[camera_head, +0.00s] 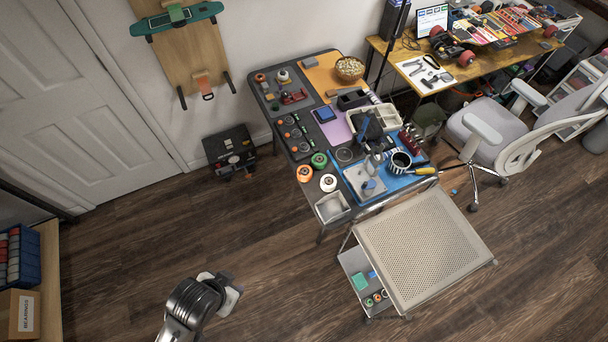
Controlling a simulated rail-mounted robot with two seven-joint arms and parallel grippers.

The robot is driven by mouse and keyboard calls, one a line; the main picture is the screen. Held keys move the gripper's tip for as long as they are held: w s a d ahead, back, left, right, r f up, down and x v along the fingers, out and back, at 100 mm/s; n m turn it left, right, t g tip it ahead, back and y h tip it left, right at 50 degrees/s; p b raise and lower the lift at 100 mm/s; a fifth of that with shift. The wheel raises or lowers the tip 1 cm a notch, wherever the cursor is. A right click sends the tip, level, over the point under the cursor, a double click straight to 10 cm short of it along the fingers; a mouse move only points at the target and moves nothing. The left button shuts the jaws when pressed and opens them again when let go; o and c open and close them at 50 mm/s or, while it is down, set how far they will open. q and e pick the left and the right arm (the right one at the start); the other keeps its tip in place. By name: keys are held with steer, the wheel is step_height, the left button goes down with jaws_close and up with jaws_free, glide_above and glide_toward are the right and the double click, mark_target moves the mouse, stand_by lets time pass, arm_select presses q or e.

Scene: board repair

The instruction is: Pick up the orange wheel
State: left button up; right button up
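The orange wheel (304,173) lies near the left front edge of the dark worktable (297,210). A green wheel (319,159) and a white wheel (328,182) lie close beside it. My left gripper (231,296) is at the bottom, over the floor and well apart from the table and the wheel. Its fingers are small and partly hidden by the wrist, so I cannot tell whether they are open. My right gripper is not in view.
A white bin (332,207) stands at the table's front corner. A perforated-top cart (420,245) stands at the table's front right, with small wheels on its lower shelf. An office chair (500,135) is at right.

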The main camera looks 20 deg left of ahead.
arm_select(q)
steer(key=o, duration=1.1)
steer(key=shift+f, duration=0.1)
